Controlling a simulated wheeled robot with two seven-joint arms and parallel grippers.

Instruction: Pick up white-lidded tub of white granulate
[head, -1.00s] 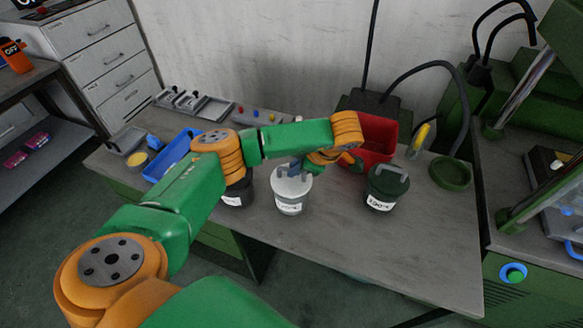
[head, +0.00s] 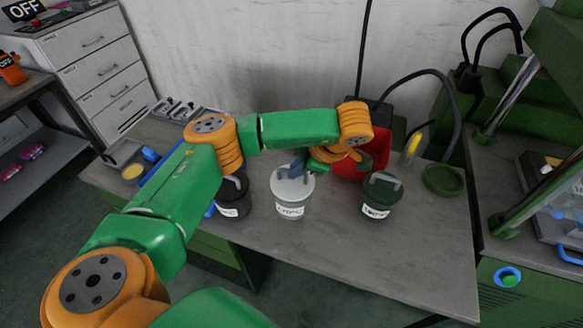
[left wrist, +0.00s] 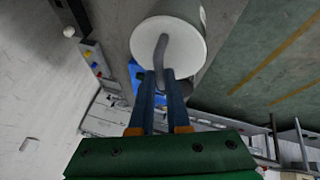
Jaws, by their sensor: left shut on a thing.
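The white-lidded tub (head: 291,208) is light grey with a white label and a grey lid handle. It stands out between two dark tubs in the head view. My left gripper (head: 298,167) reaches over it from behind and is shut on the lid handle. The left wrist view shows the blue fingers (left wrist: 160,78) closed on the handle (left wrist: 161,46) above the white lid (left wrist: 184,40). The tub looks upright. I cannot clearly see a gap between its base and the table. My right gripper is not in view.
A black tub (head: 233,200) is close on the left and a dark green-lidded tub (head: 381,194) on the right. A red bin (head: 375,158) stands behind my gripper. A green round dish (head: 443,180) sits at the right. The table front (head: 340,245) is clear.

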